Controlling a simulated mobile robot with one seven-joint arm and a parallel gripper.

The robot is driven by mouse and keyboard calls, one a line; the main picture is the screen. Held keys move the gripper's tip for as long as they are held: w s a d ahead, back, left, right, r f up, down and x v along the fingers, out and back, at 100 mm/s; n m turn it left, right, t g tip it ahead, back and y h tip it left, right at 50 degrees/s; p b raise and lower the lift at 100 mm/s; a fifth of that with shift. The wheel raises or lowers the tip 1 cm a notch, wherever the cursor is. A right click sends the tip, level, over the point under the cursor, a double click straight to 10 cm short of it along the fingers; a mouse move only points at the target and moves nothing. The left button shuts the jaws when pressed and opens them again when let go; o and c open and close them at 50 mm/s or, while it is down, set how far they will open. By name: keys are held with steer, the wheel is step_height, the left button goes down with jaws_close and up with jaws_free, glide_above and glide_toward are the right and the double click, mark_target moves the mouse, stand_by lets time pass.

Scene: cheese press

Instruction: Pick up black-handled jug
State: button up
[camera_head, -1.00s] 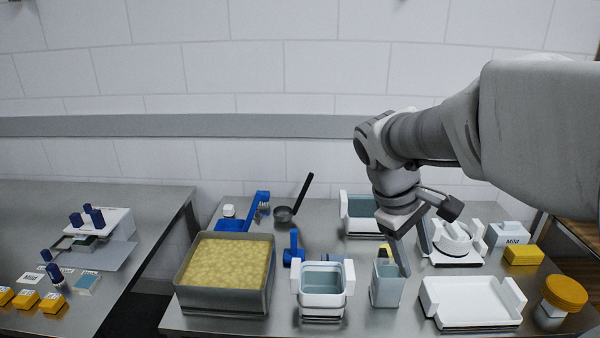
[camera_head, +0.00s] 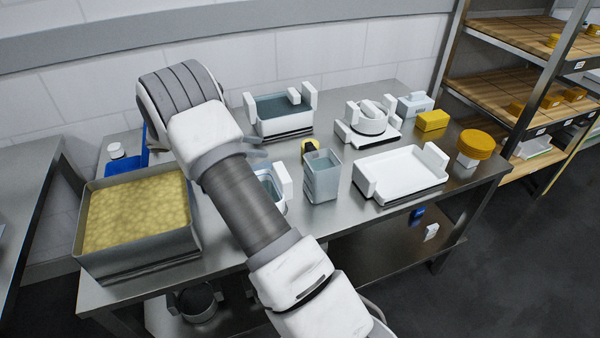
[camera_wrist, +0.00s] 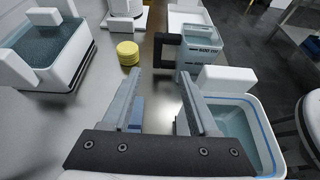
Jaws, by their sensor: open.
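The jug (camera_head: 321,177) is a clear grey-blue square container standing upright on the steel table. It also shows in the wrist view (camera_wrist: 199,52), where its black handle (camera_wrist: 165,50) faces left and lettering shows on its side. My gripper (camera_wrist: 160,80) is open, with nothing between its two fingers. The jug and its handle are beyond the fingertips, a little to the right, apart from them.
A white mould (camera_wrist: 245,120) with a blue rim stands close on the right. A yellow stack (camera_wrist: 128,53) and a white water-filled basin (camera_wrist: 58,48) are ahead left. A white tray (camera_head: 400,173) is right of the jug; a curd vat (camera_head: 140,250) is at left.

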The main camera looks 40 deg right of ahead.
mark_target(309, 153)
steer(key=b+x, duration=0.1)
steer(key=x, duration=0.7)
steer(key=b+x, duration=0.1)
steer(key=x, duration=0.3)
steer(key=shift+w+d+f+b, duration=0.1)
steer(key=shift+w+f+b, duration=0.15)
steer(key=shift+w+b, duration=0.05)
steer(key=b+x, duration=0.1)
steer(key=x, duration=0.4)
steer(key=shift+f+b, duration=0.15)
steer(key=shift+b, duration=0.15)
jaws_close()
stand_by(0.5)
